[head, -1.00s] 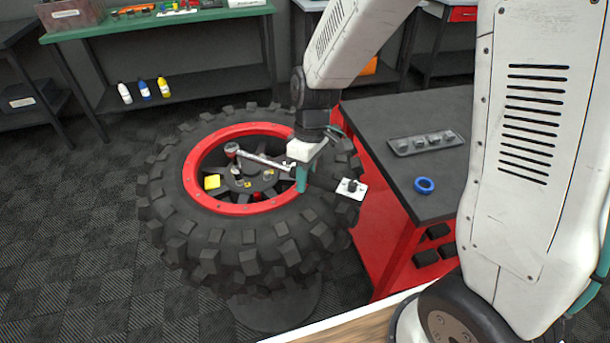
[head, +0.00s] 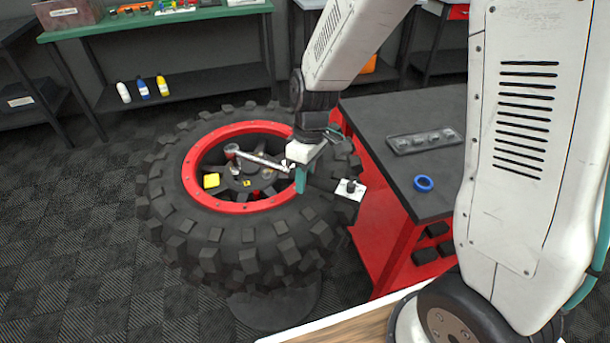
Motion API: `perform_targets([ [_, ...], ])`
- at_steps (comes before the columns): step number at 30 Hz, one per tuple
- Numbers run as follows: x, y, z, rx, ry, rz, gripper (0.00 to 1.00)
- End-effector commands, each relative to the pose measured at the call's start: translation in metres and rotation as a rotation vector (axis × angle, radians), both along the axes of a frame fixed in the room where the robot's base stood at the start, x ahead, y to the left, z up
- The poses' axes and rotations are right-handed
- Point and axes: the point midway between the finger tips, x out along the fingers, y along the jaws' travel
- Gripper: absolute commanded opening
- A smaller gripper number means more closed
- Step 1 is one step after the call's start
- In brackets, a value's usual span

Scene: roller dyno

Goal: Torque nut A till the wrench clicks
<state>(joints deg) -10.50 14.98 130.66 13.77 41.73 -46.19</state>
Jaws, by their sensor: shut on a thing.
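A large black off-road tyre (head: 262,240) with a red rim ring (head: 245,207) lies flat in the middle of the view. A silver wrench (head: 255,157) reaches across the wheel's hub (head: 236,183), its round head over the hub's left part. My gripper (head: 292,168) is shut on the wrench's right end, above the right side of the rim. The arm comes down from above. Small marks and fittings show on the hub, but the nut letters are too small to read. Whether the wrench head sits on a nut cannot be told.
A yellow block (head: 211,181) sits at the rim's left side. A small white plate with a black knob (head: 350,188) is at the tyre's right edge. A red cart with a dark top (head: 385,135) stands right, bearing a grey tray (head: 424,141) and a blue ring (head: 424,183).

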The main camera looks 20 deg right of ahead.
Motion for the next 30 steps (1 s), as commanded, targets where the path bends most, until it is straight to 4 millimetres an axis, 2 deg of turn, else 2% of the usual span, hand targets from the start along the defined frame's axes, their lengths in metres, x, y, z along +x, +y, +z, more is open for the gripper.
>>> perform_targets([
  [30, 0.000, 0.000, -0.012, 0.000, -0.001, 0.000, 0.00],
])
